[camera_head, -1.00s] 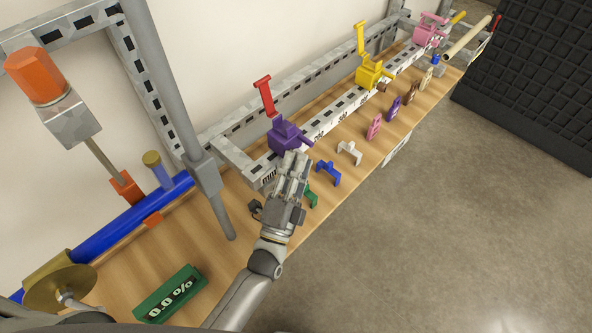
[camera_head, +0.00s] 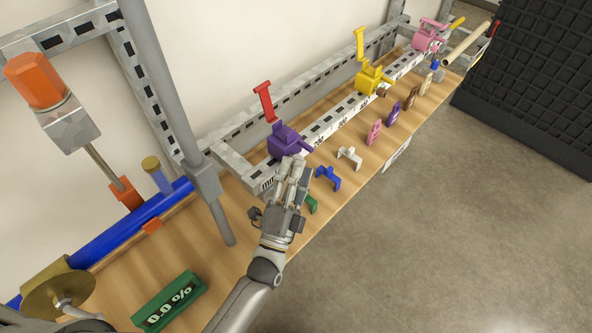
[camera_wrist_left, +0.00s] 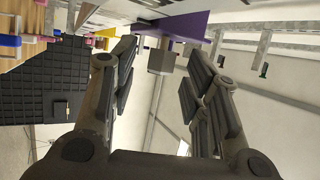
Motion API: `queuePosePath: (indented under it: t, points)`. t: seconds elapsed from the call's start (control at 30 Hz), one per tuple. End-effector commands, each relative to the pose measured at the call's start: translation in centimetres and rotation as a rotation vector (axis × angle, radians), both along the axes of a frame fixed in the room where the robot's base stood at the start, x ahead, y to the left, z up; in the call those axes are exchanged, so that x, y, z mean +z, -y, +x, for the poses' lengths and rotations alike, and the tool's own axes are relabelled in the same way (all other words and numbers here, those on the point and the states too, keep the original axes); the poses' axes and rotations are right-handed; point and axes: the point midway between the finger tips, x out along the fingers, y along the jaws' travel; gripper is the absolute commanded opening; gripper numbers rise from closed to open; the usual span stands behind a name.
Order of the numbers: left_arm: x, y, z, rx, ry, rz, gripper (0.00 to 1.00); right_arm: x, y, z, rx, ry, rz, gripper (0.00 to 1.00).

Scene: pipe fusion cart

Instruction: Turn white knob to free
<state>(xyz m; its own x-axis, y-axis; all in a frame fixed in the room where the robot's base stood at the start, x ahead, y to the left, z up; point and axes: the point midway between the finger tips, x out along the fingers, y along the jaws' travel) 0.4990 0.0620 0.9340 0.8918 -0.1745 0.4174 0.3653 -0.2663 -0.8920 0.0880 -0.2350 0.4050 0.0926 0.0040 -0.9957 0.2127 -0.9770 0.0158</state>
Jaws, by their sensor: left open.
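A small white bracket-shaped piece (camera_head: 349,157), the only white knob-like piece I make out, stands on the wooden bench in a row of coloured pieces. My left gripper (camera_head: 293,168) is over the bench, in front of the purple valve block (camera_head: 285,141), left of the white piece and apart from it. In the left wrist view the left gripper (camera_wrist_left: 163,62) is open, its fingers spread. A grey block (camera_wrist_left: 161,58) under a purple body (camera_wrist_left: 182,25) shows between and beyond the fingertips; contact cannot be told. My right gripper is not in view.
Blue (camera_head: 328,177) and green (camera_head: 311,203) pieces stand close to my left gripper. A yellow valve (camera_head: 370,77) and a pink valve (camera_head: 428,37) sit farther along the rail. A blue pipe (camera_head: 130,228) and green display (camera_head: 169,301) are at left. Open floor lies right.

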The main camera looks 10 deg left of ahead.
Motion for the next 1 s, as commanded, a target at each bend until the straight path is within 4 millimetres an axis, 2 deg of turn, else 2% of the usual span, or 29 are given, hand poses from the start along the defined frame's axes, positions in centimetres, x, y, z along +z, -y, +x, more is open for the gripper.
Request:
queuePosePath:
  t: [0.53,0.7,1.0]
  points:
    - [-4.3,-1.8,-9.0,-0.001,-0.004,0.001,0.43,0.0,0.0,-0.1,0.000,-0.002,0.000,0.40]
    - [-4.9,-2.0,-10.2,0.000,-0.002,0.001,0.43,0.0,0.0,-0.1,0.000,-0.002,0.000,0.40]
    - [-4.9,-2.1,-10.4,0.000,-0.001,0.000,0.43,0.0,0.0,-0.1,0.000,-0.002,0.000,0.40]
